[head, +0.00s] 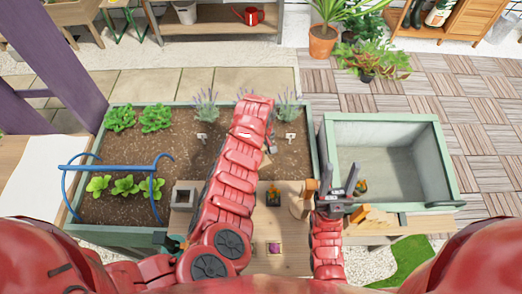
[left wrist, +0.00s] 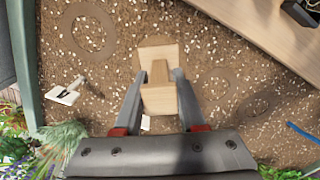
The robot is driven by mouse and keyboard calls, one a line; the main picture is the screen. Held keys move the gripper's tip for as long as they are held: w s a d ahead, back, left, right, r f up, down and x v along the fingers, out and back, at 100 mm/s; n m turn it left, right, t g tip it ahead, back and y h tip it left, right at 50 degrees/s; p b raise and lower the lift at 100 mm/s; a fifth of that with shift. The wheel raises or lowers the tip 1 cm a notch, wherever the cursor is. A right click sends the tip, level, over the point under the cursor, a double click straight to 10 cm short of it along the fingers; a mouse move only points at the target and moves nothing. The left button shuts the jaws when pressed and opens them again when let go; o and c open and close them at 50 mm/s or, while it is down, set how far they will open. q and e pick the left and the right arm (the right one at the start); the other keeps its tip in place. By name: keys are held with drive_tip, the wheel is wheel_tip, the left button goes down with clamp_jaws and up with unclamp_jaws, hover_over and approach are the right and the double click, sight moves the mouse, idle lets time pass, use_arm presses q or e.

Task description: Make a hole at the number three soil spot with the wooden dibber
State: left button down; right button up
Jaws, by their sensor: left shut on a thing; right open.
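My left gripper (left wrist: 158,100) is shut on the wooden dibber (left wrist: 161,99), a pale block-like piece between its fingers in the left wrist view. It is over the brown soil bed (head: 180,160); whether the dibber's lower end touches the soil is hidden. My left arm covers most of this in the head view. Ring-shaped soil spots show in the left wrist view: one (left wrist: 87,31) at upper left, one (left wrist: 216,86) right of the dibber. A white marker tag (left wrist: 63,96) stands at left; its number is unreadable. My right gripper (head: 335,195) is open near the table's right part.
A blue hoop handle (head: 115,167) spans seedlings at the bed's left. Lavender (head: 286,106) grows along the far edge. An empty-looking green-framed box (head: 436,178) stands right. The wooden table (head: 265,262) holds small pots and wooden pieces (head: 372,216).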

use_arm(q)
drive_tip(key=shift+r, duration=0.1)
wheel_tip(320, 180, up, 10)
drive_tip(key=p, duration=1)
drive_tip(key=shift+r, duration=0.1)
drive_tip(key=shift+r+p, duration=0.15)
drive_tip(key=shift+p, duration=0.15)
wheel_tip(320, 180, up, 5)
drive_tip(key=p, duration=0.4)
drive_tip(key=shift+f, duration=0.2)
